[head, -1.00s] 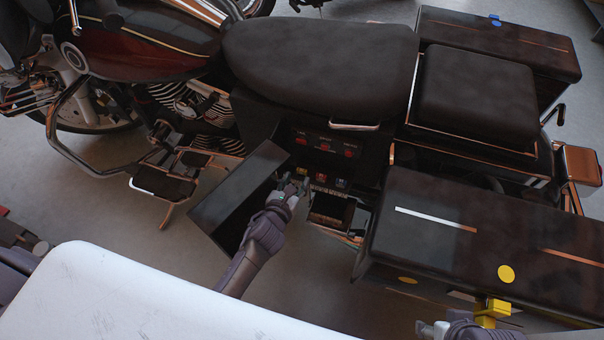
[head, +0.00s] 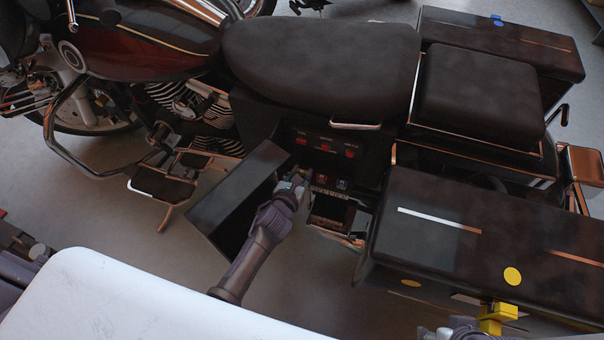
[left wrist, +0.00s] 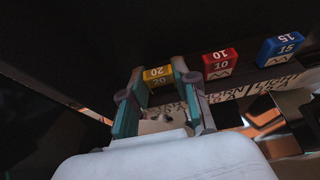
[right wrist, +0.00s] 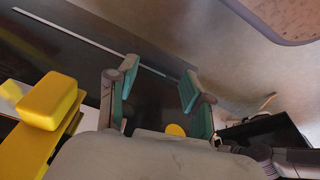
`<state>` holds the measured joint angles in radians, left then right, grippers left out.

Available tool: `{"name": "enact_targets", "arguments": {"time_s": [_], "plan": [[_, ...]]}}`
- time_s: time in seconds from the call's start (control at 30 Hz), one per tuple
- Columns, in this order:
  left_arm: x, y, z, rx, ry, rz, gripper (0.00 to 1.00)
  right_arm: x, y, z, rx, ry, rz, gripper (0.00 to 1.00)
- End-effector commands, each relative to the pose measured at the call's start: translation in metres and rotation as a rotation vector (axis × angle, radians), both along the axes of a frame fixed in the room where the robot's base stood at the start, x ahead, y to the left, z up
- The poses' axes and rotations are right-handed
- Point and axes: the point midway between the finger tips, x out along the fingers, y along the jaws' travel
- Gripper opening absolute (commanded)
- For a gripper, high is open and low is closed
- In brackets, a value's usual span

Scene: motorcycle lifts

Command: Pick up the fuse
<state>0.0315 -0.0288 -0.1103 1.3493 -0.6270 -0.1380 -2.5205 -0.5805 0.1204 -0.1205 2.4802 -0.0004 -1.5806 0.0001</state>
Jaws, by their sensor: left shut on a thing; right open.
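A yellow fuse marked 20 (left wrist: 158,76) sits between the fingertips of my left gripper (left wrist: 158,88) in the left wrist view. The fingers are shut on its two sides. It stands in line with a red fuse marked 10 (left wrist: 220,63) and a blue fuse marked 15 (left wrist: 280,48); I cannot tell whether it is still seated. In the head view my left gripper (head: 297,181) is at the fuse panel, left of the red fuse (head: 320,181) and blue fuse (head: 342,184). My right gripper (right wrist: 157,87) is open and empty above the black saddlebag.
An open black side cover (head: 235,200) hangs left of my left gripper. Red switches (head: 325,147) sit above the fuses. The near saddlebag (head: 450,230) is at the right, with a yellow latch (head: 497,313) by my right arm; the latch (right wrist: 52,101) also shows in the right wrist view.

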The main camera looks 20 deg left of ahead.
Motion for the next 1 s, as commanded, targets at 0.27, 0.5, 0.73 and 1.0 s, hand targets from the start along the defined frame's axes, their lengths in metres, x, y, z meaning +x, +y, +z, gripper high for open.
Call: {"name": "enact_targets", "arguments": {"time_s": [0.27,0.5,0.73,1.0], "plan": [[0.0,0.0,0.011,0.001,0.0,0.0,0.16,0.0,0.0,0.007,0.0,0.0,0.0,0.51],[-0.004,-0.005,0.049,0.0,0.0,-0.003,0.16,0.009,0.001,-0.006,0.0,0.016,0.0,0.51],[-0.04,-0.045,0.078,-0.003,0.001,-0.001,0.16,0.017,0.004,-0.06,-0.001,0.044,0.005,0.51],[-0.069,-0.078,0.104,-0.001,0.0,-0.001,0.16,0.015,0.004,-0.103,-0.003,0.064,0.009,0.51]]}}
